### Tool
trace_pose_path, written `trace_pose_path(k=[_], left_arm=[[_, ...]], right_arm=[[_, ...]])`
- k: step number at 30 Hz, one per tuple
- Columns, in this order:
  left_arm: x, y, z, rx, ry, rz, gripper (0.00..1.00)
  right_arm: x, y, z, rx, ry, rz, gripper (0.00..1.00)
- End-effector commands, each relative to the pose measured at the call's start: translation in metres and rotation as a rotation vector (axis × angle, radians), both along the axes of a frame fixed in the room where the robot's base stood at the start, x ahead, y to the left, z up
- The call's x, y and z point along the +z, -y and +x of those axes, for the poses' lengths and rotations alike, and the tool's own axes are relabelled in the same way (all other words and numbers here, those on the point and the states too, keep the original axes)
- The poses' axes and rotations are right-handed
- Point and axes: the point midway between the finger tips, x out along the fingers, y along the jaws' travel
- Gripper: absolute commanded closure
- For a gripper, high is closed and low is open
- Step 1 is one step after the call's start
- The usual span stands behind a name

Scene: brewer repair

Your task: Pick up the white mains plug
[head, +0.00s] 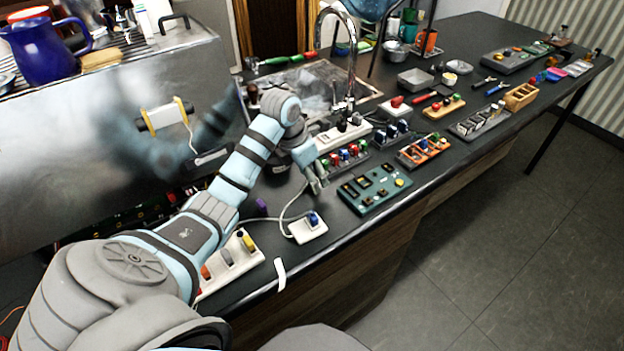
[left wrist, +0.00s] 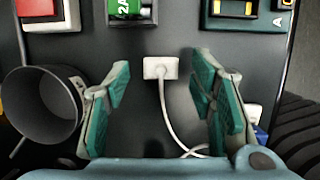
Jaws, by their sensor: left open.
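The white mains plug (left wrist: 160,68) lies on the dark worktop in the left wrist view, with its white cable (left wrist: 166,115) running down and curving right. My left gripper (left wrist: 162,72) is open, with one teal finger on each side of the plug and clear gaps between. The fingers touch nothing that I can see. In the head view my left gripper (head: 315,180) points down over the worktop, and the plug is hidden or too small to make out there. My right gripper is not in view.
A grey cup (left wrist: 42,105) stands close to the left finger. A green block (left wrist: 130,10) and a teal board (head: 375,187) lie beyond the plug. A white box with a blue part (head: 308,228) sits near the front edge, where the cable leads.

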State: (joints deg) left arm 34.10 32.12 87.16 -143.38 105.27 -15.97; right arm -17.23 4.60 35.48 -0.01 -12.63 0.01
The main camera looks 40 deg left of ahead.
Motion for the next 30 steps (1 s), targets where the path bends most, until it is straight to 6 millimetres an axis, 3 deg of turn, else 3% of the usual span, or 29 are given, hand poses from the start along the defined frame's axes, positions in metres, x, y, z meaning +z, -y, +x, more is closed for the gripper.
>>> trace_pose_path(k=[3,8,18,26,30], left_arm=[[-0.013,0.001,0.003,-0.001,-0.001,0.0,0.5],[-0.013,0.001,0.004,-0.001,0.0,0.0,0.5],[-0.013,0.001,0.004,-0.001,0.0,0.0,1.0],[-0.011,0.001,0.004,-0.001,0.001,0.0,1.0],[0.003,-0.001,0.002,0.003,0.001,0.001,1.0]], right_arm=[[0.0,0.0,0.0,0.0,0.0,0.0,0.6],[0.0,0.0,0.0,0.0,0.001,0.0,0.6],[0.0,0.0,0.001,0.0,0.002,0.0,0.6],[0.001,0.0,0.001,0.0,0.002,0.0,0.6],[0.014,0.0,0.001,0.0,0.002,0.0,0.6]])
